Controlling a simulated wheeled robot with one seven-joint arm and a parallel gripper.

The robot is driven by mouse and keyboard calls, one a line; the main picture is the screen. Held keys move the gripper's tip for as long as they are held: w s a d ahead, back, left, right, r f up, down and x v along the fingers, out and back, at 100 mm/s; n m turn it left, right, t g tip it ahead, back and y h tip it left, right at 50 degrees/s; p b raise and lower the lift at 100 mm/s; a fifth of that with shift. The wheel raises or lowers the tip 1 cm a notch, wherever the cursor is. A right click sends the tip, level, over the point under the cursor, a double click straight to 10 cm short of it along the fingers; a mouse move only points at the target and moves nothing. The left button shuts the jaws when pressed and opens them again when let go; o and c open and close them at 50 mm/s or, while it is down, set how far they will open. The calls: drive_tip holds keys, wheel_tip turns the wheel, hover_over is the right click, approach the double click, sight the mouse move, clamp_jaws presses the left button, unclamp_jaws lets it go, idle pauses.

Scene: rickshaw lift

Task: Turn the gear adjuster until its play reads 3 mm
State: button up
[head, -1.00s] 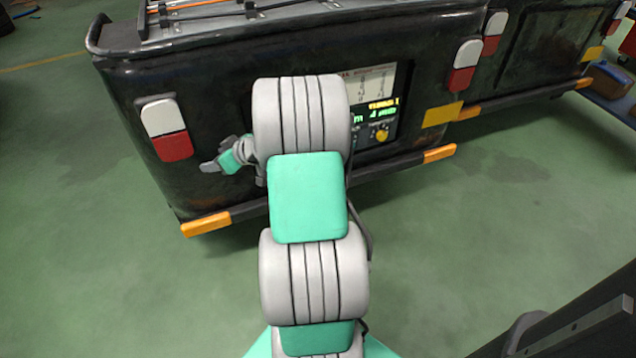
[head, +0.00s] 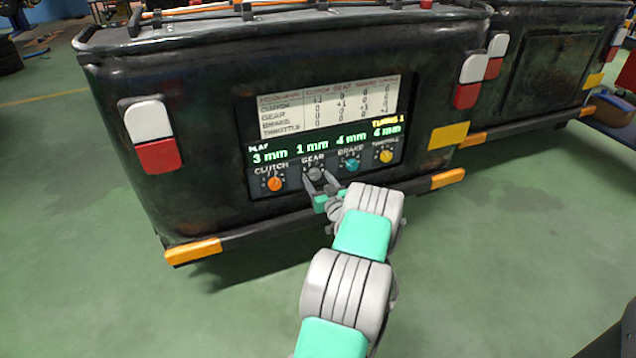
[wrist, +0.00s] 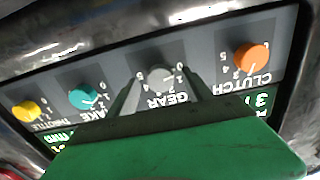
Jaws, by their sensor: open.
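The gear adjuster (head: 315,174) is a small grey knob under the GEAR label on the rickshaw's rear panel. Its play reads 1 mm. My gripper (head: 313,179) is open, with one finger on each side of the gear knob. In the wrist view, upside down, the grey gear knob (wrist: 160,78) shows between the two fingertips (wrist: 161,88). I cannot tell whether the fingers touch it.
The orange clutch knob (head: 274,184) reads 3 mm, the teal brake knob (head: 351,165) 4 mm and the yellow throttle knob (head: 386,157) 4 mm. A printed table (head: 325,105) sits above, with "TURNS 1" below it.

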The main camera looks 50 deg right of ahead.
clamp_jaws()
idle(0.7)
